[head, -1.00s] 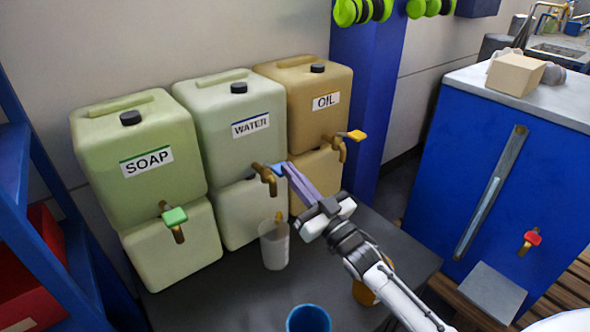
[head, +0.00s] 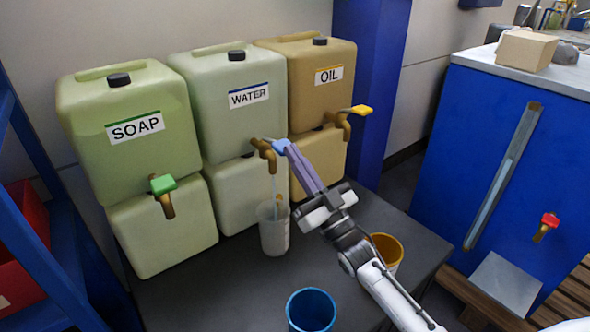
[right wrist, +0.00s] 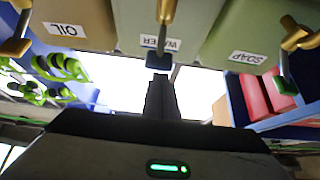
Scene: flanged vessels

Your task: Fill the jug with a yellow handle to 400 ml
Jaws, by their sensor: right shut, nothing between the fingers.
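The translucent jug (head: 273,236) stands upright on the dark table under the brass water tap (head: 265,152). A bit of its yellow handle (head: 279,204) shows at the back. A thin stream of water (head: 274,188) runs from the tap into the jug. I cannot read the level or any marks. My right gripper (head: 290,148) is shut and empty, its fingertips at the tap's blue lever (head: 277,146), seemingly touching it. The right wrist view also shows the shut fingers (right wrist: 160,82) just below the blue lever (right wrist: 158,61). My left gripper is not in view.
The soap container (head: 130,120) and oil container (head: 318,75) flank the water container (head: 232,105). A blue cup (head: 311,311) and an orange-yellow cup (head: 388,250) stand in front. A blue shelf (head: 40,230) is at left, a blue cabinet (head: 480,130) at right.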

